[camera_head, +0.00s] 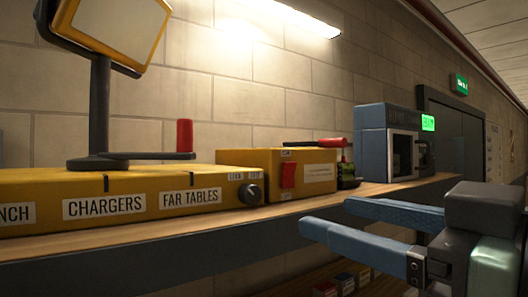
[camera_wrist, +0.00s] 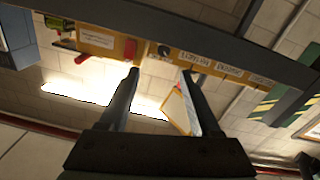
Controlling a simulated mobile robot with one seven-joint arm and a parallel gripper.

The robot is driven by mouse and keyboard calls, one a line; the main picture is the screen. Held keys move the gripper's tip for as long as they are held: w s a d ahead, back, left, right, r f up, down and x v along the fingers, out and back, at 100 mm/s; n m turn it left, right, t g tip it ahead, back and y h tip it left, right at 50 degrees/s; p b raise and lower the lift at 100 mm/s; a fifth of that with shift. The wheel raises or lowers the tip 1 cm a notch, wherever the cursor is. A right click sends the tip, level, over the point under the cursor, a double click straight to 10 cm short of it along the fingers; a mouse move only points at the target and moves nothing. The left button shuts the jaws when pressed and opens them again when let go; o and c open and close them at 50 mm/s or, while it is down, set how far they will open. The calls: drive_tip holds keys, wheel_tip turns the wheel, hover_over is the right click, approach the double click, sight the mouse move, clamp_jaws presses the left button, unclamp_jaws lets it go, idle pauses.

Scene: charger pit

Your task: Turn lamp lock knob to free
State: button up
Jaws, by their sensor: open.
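The lamp lock knob (camera_head: 250,194) is a dark round knob on the right end of the long yellow box (camera_head: 120,188). Two small labels sit just above it; they seem to read LOCK and FREE. Which one the knob points at is too small to tell. In the wrist view, which is upside down, the knob (camera_wrist: 163,50) shows beyond the gap between my fingers. My gripper (camera_head: 327,215) is open and empty, to the right of the knob and in front of the shelf edge. Its fingers (camera_wrist: 159,72) are apart from the knob. The yellow-framed lamp (camera_head: 115,32) stands on the box.
A second yellow box (camera_head: 310,173) with a red switch (camera_head: 288,175) stands right of the knob. Farther right is a blue-grey machine (camera_head: 385,145) with a green display. A red-handled lever (camera_head: 184,137) rises above the long box. Free air lies before the wooden shelf (camera_head: 200,226).

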sight(254, 195)
drive_tip(key=shift+g, duration=0.3)
drive_tip(key=x, duration=0.4)
drive_tip(key=p+x, duration=0.1)
drive_tip(key=x, duration=0.3)
drive_tip(key=p+x, duration=0.1)
drive_tip(key=x, duration=0.3)
drive_tip(key=shift+a+r, duration=0.35)
drive_tip(key=shift+a, duration=0.05)
drive_tip(key=shift+n, duration=0.3)
clamp_jaws()
